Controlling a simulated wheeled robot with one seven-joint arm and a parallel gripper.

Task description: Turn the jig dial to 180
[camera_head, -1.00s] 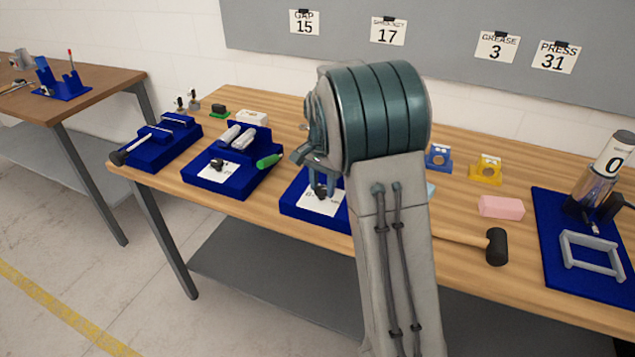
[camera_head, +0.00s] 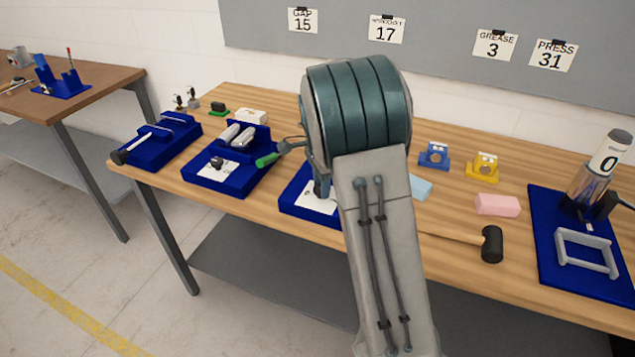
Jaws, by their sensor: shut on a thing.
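A blue jig base (camera_head: 290,198) stands near the front edge of the table, partly hidden behind my arm. It carries a white dial plate (camera_head: 313,204). My gripper (camera_head: 322,190) points down at this plate and is shut on the dial's knob, which my fingers and wrist hide. The dial's reading cannot be made out. A second blue fixture (camera_head: 225,185) to the left has its own white plate and black knob (camera_head: 217,162).
A mallet (camera_head: 491,244), a pink block (camera_head: 497,205), and blue (camera_head: 434,155) and yellow (camera_head: 482,165) holders lie to the right. A blue press base (camera_head: 545,235) stands at far right.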

